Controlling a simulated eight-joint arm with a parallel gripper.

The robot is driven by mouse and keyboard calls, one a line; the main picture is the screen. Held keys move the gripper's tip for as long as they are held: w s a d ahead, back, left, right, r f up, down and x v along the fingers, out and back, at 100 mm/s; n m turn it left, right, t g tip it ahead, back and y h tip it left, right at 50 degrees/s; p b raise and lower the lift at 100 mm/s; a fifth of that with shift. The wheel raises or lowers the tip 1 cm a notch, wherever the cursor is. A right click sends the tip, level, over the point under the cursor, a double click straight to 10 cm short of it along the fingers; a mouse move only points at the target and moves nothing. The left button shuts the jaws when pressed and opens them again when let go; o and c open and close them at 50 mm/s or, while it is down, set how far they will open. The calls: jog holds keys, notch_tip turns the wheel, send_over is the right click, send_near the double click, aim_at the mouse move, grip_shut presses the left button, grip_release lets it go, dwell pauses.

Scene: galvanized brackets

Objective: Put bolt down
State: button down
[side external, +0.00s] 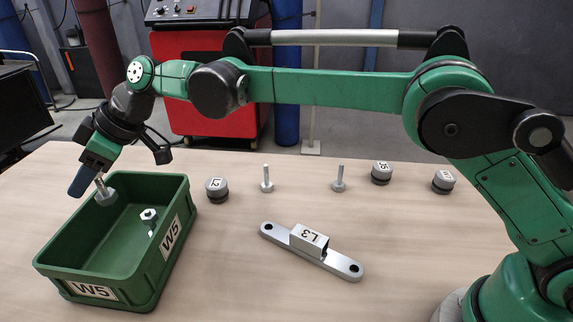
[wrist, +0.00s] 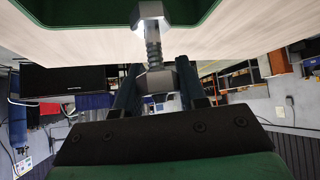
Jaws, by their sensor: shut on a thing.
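My gripper (side external: 92,181) is at the left, over the green W5 box (side external: 105,280). It is shut on a grey metal bolt (side external: 106,197), which hangs slightly tilted with its wide head down, over the box opening. In the wrist view the bolt (wrist: 153,45) stands out from between the fingers (wrist: 157,85), its head toward the green box (wrist: 60,12). A hexagonal metal part shows between the fingers. Another bolt (side external: 148,215) is inside the box, near its right wall. Whether the held bolt touches the box is unclear.
Two bolts stand head-down on the table, one at centre (side external: 267,180) and one to its right (side external: 339,180). Grey round pieces stand at L2 (side external: 217,190) and farther right (side external: 381,173) (side external: 443,182). The L3 bracket (side external: 310,250) lies in front. Table between box and bracket is clear.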

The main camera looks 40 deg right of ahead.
send_over(130, 256)
notch_tip(130, 256, down, 12)
jog(key=shift+f, duration=0.2)
jog(key=shift+f, duration=0.15)
jog(key=shift+c, duration=2.4)
grip_release()
